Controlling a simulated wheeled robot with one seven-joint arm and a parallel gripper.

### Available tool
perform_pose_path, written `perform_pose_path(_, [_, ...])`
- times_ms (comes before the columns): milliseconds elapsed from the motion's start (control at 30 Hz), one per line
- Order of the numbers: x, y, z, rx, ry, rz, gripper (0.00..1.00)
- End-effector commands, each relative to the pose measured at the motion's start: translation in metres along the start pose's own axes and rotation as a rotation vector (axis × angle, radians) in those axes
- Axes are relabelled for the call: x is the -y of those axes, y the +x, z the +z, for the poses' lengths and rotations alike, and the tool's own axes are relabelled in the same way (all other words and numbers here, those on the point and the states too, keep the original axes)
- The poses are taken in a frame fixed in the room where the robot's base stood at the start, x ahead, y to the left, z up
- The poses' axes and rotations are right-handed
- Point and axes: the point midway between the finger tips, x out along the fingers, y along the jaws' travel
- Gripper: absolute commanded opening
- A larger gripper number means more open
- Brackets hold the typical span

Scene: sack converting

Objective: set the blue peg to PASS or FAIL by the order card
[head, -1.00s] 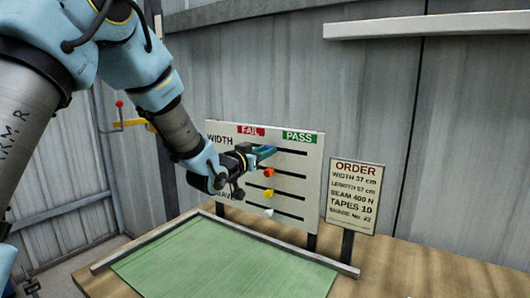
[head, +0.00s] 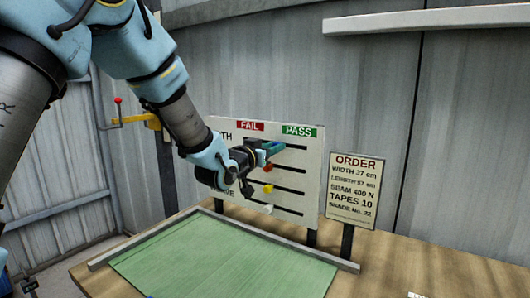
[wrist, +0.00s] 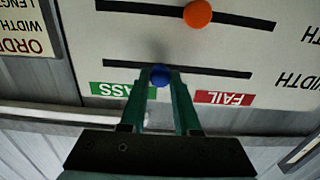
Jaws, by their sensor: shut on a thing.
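The blue peg (wrist: 160,76) sits in the top slot of the white board (head: 312,180), near the middle of the slot and slightly towards the PASS side. My gripper (wrist: 160,82) is shut on it, with a green finger on each side. In the head view my gripper (head: 271,149) largely hides the peg. The green PASS label (head: 299,131) is at the board's upper right, the red FAIL label (head: 250,126) left of it. The order card (head: 354,190) stands right of the board and reads width 37 cm, tapes 10; its smaller lines are harder to read.
Lower slots hold an orange peg (wrist: 198,13), a yellow peg (head: 267,189) and a white peg (head: 266,210). A green mat (head: 220,260) lies on the wooden table in front. A pale shelf (head: 430,18) is on the wall above. The table's right part is mostly clear.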

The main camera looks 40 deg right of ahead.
Motion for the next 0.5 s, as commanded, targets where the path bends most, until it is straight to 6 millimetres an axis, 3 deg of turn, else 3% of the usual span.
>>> perform_pose_path(33, [-0.015, 0.0, 0.005, -0.007, 0.002, 0.007, 0.0])
perform_pose_path(200, [-0.046, 0.0, 0.003, -0.007, 0.002, 0.005, 0.0])
perform_pose_path(500, [-0.061, -0.001, -0.001, -0.003, 0.0, 0.003, 0.0])
